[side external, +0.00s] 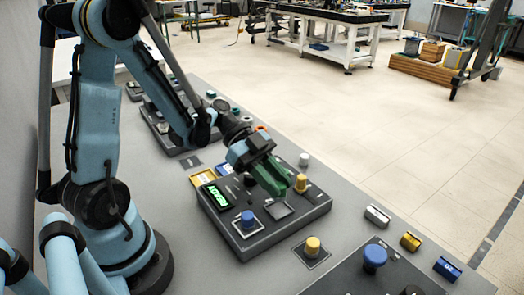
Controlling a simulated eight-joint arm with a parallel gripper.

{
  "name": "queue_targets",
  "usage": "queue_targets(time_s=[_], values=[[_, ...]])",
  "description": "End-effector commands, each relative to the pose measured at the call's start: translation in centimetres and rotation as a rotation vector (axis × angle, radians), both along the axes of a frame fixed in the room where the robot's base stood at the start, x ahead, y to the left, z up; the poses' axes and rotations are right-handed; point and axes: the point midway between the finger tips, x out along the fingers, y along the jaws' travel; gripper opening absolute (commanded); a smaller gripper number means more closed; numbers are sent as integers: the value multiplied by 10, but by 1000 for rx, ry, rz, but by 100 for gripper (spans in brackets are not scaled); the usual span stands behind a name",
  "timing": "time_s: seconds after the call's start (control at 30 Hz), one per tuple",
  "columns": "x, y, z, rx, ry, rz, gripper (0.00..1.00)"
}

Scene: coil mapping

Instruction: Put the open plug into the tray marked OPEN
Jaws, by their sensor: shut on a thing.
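My gripper (272,178), with green fingers, is low over the dark test box (290,222) in the middle of the bench. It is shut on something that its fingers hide. A yellow plug (301,183) stands just right of the fingertips; I cannot tell whether they touch it. A blue plug (247,218) stands at the box's front left corner. I cannot tell which plug is the open one. A white block-like tray (377,215), a yellow one (410,241) and a blue one (447,268) line the right edge; I cannot read OPEN on any.
A lit green display (217,196) and a yellow-framed card (203,177) lie left of my gripper. Another yellow plug (312,246) stands on a pad in front of the box. A tall blue knob (374,257) rises from a dark panel at front right.

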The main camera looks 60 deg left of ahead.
Motion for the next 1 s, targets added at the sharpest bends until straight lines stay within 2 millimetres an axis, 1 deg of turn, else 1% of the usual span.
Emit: queue_targets(time_s=[0.2, 0.33, 0.43, 0.67, 0.7, 0.83, 1.0], values=[[0, 0, -20, 0, -1, 0, 0], [0, 0, -30, 0, -1, 0, 0], [0, 0, -34, 0, -1, 0, 0], [0, 0, -34, 0, -1, 0, 0], [0, 0, -34, 0, -1, 0, 33], [0, 0, -34, 0, -1, 0, 52], [0, 0, -34, 0, -1, 0, 52]])
